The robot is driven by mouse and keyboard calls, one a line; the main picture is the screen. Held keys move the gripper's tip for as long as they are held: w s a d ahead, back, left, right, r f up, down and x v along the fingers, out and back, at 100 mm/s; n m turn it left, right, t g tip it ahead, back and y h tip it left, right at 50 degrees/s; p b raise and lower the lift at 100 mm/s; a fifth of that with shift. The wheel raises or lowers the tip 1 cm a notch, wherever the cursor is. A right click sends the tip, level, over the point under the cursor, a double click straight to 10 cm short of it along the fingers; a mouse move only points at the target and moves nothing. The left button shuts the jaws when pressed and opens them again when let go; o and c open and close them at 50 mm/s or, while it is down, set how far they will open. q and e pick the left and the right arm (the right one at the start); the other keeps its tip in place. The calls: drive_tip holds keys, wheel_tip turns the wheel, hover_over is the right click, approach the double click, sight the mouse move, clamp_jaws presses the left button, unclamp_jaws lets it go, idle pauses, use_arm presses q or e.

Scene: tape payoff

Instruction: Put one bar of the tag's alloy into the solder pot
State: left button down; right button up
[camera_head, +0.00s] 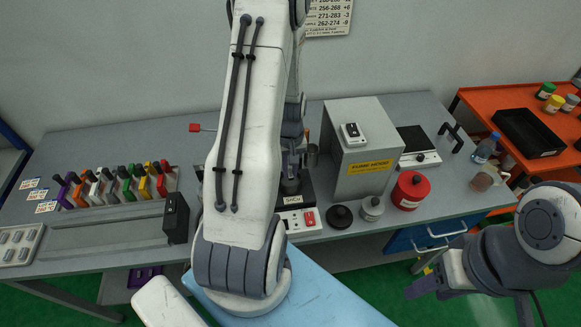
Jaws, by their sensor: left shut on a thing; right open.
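The dark solder pot (311,198) stands at the middle of the bench, partly hidden behind my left arm. A tag (288,198) on its front reads SnCu. A white panel with a red switch (309,218) is below it. My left gripper (297,158) is just above the pot, mostly hidden by my own arm. It is shut on a small grey piece (311,155), too small and covered to identify surely. Several grey bars (15,237) lie in a tray (36,243) at the far left. My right gripper (424,286) is open and empty at lower right, off the bench.
A row of coloured-handled holders (120,185) and white cards (38,194) stand at left. A black box (176,218) is left of my arm. A grey fume-hood box (361,150), red can (410,190), scale (418,158) and orange table (480,98) are at right.

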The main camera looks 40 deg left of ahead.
use_arm(q)
drive_tip(key=shift+f, duration=0.35)
drive_tip(key=c, duration=0.7)
unclamp_jaws()
drive_tip(key=shift+c, duration=0.2)
drive_tip(key=shift+r, duration=0.1)
wheel_tip(320, 180, up, 8)
drive_tip(key=p, duration=0.6)
